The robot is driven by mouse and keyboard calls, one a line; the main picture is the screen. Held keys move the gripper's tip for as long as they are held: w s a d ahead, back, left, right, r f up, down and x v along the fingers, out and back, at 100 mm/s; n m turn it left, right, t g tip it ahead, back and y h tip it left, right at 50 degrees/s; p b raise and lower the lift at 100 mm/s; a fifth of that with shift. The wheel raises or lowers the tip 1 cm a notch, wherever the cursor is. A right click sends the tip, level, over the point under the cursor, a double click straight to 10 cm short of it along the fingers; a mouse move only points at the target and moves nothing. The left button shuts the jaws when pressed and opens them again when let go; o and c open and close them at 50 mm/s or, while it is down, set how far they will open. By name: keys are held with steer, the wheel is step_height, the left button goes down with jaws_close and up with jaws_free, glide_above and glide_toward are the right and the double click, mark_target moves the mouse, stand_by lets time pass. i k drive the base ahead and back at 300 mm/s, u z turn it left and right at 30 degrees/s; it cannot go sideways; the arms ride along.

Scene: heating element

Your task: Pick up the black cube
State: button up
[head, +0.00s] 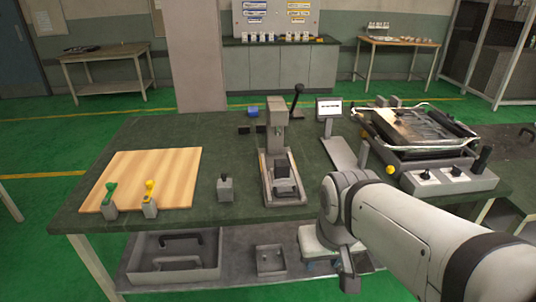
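Two small black blocks sit side by side at the back of the green worktable, left of a grey lever press (278,140). The left one is a black block (244,129); the right one (258,128) is partly close to the press column. They are too small to tell which is a cube. A dark block (286,171) also shows at the press base. My arm reaches in from the lower right, and its end, my gripper (348,284), points down in front of the table's front edge, well away from the black blocks. Its fingers cannot be made out.
A wooden board (150,174) with green and yellow handled tools is at left. A small grey joystick-like box (225,188) stands mid-front. A display stand (330,110) and grill-like heater (420,135) are at right.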

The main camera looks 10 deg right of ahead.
mark_target(281, 165)
steer(key=z, duration=0.05)
steer(key=i, duration=1)
steer(key=u, duration=0.55)
